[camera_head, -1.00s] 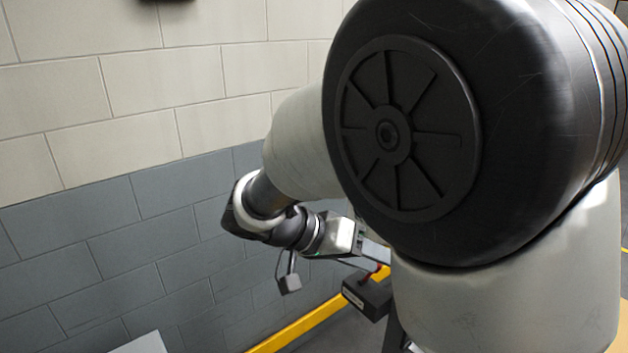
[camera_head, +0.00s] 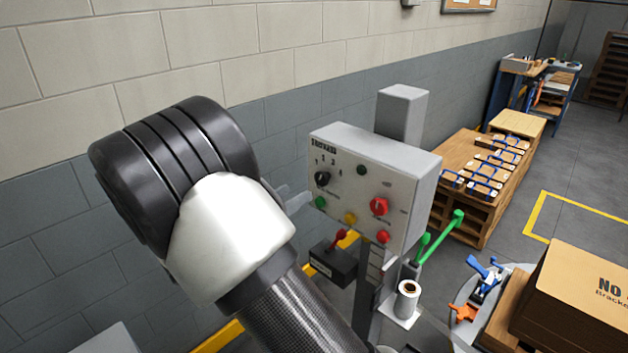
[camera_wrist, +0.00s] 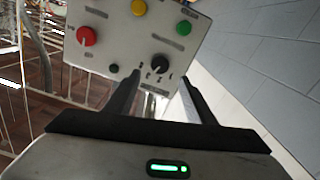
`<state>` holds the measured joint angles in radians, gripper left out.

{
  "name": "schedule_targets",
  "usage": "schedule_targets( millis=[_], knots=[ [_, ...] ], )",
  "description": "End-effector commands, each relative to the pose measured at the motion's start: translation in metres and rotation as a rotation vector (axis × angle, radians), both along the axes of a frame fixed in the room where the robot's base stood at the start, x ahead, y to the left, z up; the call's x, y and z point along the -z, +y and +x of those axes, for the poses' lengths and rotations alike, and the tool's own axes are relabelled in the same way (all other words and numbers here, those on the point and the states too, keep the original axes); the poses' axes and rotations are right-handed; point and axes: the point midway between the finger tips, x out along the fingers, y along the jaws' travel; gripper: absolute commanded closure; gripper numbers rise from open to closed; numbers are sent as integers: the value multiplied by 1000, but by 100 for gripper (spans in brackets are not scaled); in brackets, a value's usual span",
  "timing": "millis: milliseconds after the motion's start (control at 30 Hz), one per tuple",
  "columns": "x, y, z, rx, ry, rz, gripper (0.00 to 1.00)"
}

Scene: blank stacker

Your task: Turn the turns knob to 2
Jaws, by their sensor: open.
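The turns knob (camera_head: 322,178) is a small black knob at the upper left of a grey control box (camera_head: 365,160), with numerals around it. Its exact setting is too small to read. In the wrist view, where the panel appears upside down, the knob (camera_wrist: 160,61) shows near the numerals. My gripper (camera_wrist: 159,77) is open and empty. Its two dark fingers point towards the panel, and the knob appears between their tips, seemingly beyond them. I cannot tell the exact gap. In the head view my arm hides most of the gripper.
The same panel has a red knob (camera_head: 379,206), a green button (camera_head: 320,202), a yellow button (camera_head: 350,218) and a red button (camera_head: 383,237). Below it hangs a dark box with a red lever (camera_head: 338,240). A block wall (camera_head: 60,230) stands behind. A large carton (camera_head: 580,300) is at right.

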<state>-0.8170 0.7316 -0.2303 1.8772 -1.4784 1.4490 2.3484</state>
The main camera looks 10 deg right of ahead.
Motion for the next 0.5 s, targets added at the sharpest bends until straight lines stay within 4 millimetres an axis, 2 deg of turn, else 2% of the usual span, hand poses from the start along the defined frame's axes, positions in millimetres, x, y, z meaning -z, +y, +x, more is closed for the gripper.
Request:
schedule_targets(
  millis=[33, 200, 500],
  knots=[
    [-2, -11, 7, 5, 0, 0, 51],
    [-1, -39, 27, 4, 1, -1, 51],
    [0, -66, 47, 2, 0, 0, 51]
  ],
)
